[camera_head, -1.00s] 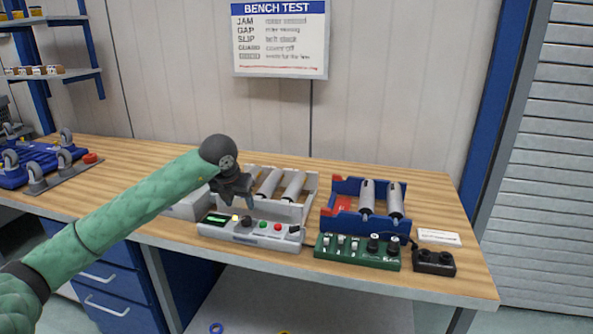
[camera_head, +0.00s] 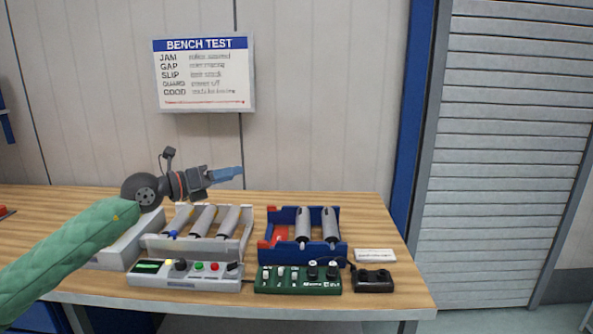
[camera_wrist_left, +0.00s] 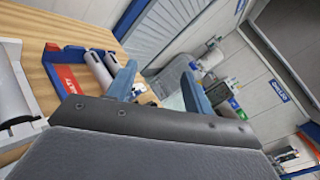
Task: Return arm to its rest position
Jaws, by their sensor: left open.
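My left arm comes in from the left in the head view, in a green sleeve. Its left gripper (camera_head: 228,173) is raised above the back of the bench and points right, over the grey roller unit (camera_head: 148,243). In the left wrist view the two blue fingers of the left gripper (camera_wrist_left: 157,88) stand apart with nothing between them. The gripper touches nothing that I can see. My right gripper is in neither view.
The wooden bench (camera_head: 395,285) also bears a white control box (camera_head: 160,279), a blue roller tray (camera_head: 292,252), a green switch box (camera_head: 300,287) and a small black box (camera_head: 372,281). A "BENCH TEST" sign (camera_head: 204,75) hangs on the wall behind. The bench's back left is clear.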

